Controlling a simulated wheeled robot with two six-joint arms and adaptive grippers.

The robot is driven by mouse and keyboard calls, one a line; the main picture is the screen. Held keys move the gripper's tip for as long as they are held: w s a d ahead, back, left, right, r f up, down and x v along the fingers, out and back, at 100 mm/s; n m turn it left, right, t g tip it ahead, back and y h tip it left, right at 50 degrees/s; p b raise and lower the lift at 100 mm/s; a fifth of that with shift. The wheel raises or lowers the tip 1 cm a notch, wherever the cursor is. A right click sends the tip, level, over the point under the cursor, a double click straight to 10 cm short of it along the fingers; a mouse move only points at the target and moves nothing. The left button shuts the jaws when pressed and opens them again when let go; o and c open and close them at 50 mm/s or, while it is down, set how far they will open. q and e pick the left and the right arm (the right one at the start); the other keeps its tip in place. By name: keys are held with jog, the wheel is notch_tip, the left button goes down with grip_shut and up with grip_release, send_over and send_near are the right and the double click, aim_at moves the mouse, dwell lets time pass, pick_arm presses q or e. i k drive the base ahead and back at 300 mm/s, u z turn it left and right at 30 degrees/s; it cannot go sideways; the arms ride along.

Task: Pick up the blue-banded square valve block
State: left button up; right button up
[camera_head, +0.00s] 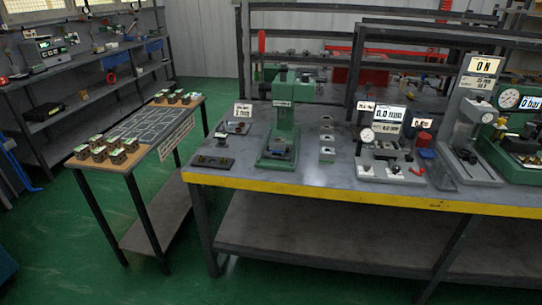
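Several small brown valve blocks with light and green tops stand in a near group (107,151) on the left side table. A second group of similar blocks (174,97) stands at that table's far end. The bands on these blocks are too small to tell apart, so I cannot tell which one is blue-banded. Neither of my grippers is in view.
The side table (136,127) has a dark middle with a grid of white outlines, bare of blocks. The yellow-edged workbench (330,193) holds gauges and fixtures (388,150). Shelves (75,105) line the left wall. Green floor (70,245) is clear in front of the side table.

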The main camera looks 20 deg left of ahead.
aim_at(274, 147)
jog(key=z, duration=0.8)
jog(key=i, duration=1.3)
jog(key=u, duration=0.05)
